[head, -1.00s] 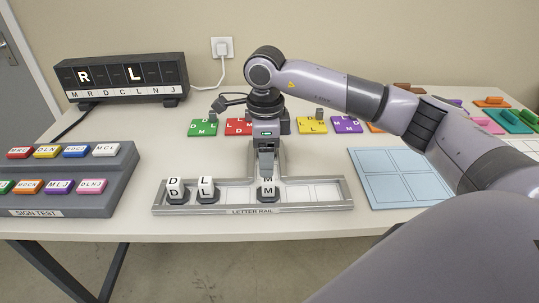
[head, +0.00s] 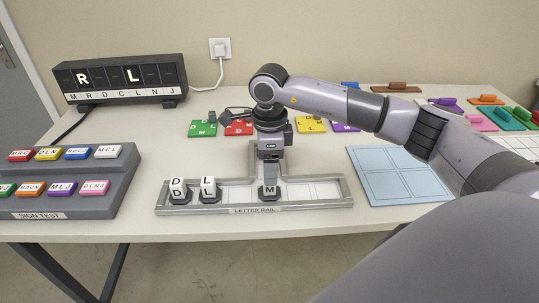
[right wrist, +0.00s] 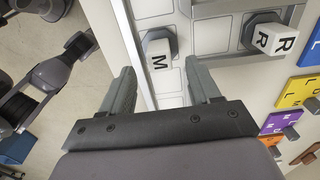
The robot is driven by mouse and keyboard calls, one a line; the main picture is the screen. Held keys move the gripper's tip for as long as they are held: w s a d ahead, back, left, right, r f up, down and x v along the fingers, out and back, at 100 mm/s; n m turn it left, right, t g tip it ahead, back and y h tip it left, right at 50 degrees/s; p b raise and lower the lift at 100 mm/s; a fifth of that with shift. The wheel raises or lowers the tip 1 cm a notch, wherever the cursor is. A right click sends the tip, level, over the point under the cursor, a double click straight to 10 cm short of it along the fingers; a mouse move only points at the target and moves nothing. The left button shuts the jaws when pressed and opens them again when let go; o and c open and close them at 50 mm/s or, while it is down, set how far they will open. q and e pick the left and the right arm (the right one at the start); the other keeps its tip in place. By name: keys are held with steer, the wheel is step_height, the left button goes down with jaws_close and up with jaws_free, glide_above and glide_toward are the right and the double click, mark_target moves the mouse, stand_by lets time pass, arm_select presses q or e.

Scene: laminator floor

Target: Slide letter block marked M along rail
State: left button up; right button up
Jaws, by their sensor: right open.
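The letter block marked M (head: 269,191) stands in the front channel of the grey letter rail (head: 335,206), near its middle. It also shows in the right wrist view (right wrist: 159,60), between the fingertips. My right gripper (head: 270,176) is above and around the top of the M block, hiding its top face. In the right wrist view my right gripper (right wrist: 160,78) is open, one finger on each side of the block. Blocks D (head: 178,190) and L (head: 208,189) stand at the channel's left. A block R (right wrist: 270,38) shows in the right wrist view. My left gripper is not in view.
A dark display (head: 120,76) reading R and L stands at the back left. The grey sign test rack (head: 60,205) is at the left. A pale blue gridded panel (head: 392,178) lies right of the rail. The channel right of M looks empty.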

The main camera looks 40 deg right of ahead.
steer(key=shift+f, duration=2.35)
jaws_close()
